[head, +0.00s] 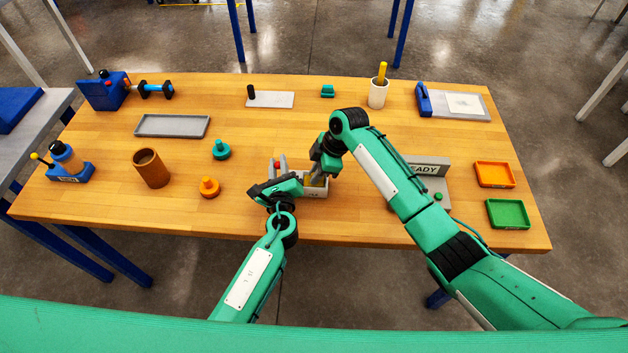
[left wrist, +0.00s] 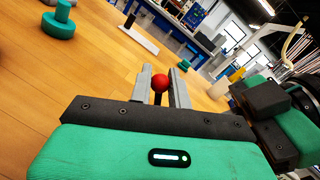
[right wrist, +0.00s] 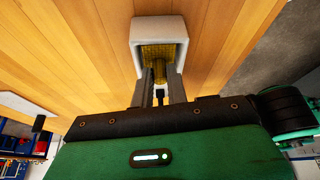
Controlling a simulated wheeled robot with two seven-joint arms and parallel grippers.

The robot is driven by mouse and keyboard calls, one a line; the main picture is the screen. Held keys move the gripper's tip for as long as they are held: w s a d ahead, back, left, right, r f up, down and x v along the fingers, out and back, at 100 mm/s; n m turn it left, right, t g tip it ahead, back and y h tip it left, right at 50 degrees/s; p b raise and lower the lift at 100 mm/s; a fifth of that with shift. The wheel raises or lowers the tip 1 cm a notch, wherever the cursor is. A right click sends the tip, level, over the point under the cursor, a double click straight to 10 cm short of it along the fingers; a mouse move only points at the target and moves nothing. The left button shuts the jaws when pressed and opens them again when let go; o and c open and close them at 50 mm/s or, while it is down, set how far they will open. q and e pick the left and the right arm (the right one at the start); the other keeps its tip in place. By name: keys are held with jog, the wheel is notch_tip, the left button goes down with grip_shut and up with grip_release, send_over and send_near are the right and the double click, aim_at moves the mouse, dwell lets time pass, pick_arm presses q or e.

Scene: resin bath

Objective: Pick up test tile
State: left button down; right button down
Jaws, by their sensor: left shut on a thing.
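My left gripper (head: 279,162) is shut on a red ball-shaped knob (left wrist: 159,83), which shows between its grey fingers in the left wrist view. A dark stem shows below the knob. My right gripper (right wrist: 160,92) points down at a white-walled bath (head: 316,192) with yellow inside. Its fingers stand apart at the bath's near end. In the right wrist view, a brownish-yellow post (right wrist: 159,70) stands in the bath (right wrist: 138,52), just beyond the fingertips, with a dark piece between the fingers. I cannot make out for sure which thing is the test tile.
A READY sign (head: 428,166) stands right of the bath, partly behind my right arm. Orange (head: 494,187) and green (head: 522,226) trays lie at the right edge. An orange knob (head: 209,188) and brown cup (head: 151,169) stand left. The wooden table's (head: 330,95) middle back is mostly clear.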

notch_tip(320, 180, up, 10)
dwell(0.6)
pick_arm(q)
jog(key=c, duration=1.2)
grip_release()
jog(key=shift+c, duration=0.2)
jog(key=shift+s, duration=0.15)
jog(key=s, duration=0.4)
jog(key=s+d, duration=0.1)
jog(key=s, duration=0.2)
jog(key=s+d, duration=0.1)
jog(key=s, duration=0.3)
jog(key=shift+s, duration=0.3)
